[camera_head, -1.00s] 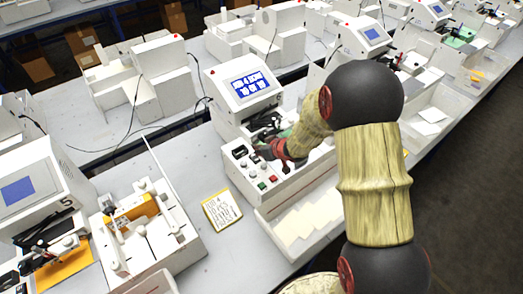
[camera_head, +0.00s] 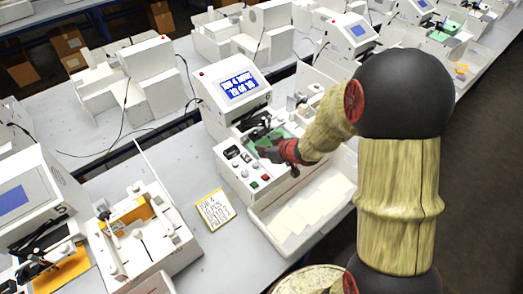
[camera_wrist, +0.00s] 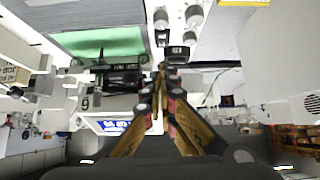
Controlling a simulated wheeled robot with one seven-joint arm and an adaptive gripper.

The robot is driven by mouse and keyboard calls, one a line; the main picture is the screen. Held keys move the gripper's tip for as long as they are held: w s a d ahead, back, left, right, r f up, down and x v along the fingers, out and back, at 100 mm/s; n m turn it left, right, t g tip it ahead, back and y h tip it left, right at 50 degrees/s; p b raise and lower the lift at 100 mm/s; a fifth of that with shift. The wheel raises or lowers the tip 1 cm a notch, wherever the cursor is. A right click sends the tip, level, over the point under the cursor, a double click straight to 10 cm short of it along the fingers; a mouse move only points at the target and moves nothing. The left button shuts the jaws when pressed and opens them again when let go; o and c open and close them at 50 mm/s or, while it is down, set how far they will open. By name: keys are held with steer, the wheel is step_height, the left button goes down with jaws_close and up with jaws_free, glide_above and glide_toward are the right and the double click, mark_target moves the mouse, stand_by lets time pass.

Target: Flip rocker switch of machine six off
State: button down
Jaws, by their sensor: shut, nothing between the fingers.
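The machine in front of me has a tilted head with a lit blue screen (camera_head: 239,85) and a white front control panel (camera_head: 243,178). A black rocker switch (camera_head: 232,153) sits at the panel's upper left, with knobs and a green and a red button nearer the front. My gripper (camera_head: 264,153) is shut and empty, just right of the switch in the head view, above the panel and green bed. In the wrist view, the closed fingertips (camera_wrist: 167,76) are close to a small dark switch (camera_wrist: 180,51). Contact cannot be told. A label like an inverted six (camera_wrist: 84,102) shows there.
A yellow-edged note card (camera_head: 214,209) lies on the table left of the panel. Another machine with an orange part (camera_head: 130,213) stands at the left.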

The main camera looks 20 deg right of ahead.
steer(key=shift+w, duration=0.1)
steer(key=shift+w+a+r+t+b, duration=0.1)
steer(key=shift+w+r+t+b, duration=0.4)
steer(key=shift+b, duration=0.75)
steer(key=shift+s+f, duration=0.1)
steer(key=shift+f, duration=0.1)
steer(key=b, duration=0.2)
glide_above(248, 156)
steer(key=s, duration=0.1)
step_height(248, 156, down, 6)
steer(key=shift+w+f, duration=0.25)
steer(key=shift+f, duration=0.95)
steer(key=shift+w+f, duration=0.15)
steer(key=shift+f, duration=0.5)
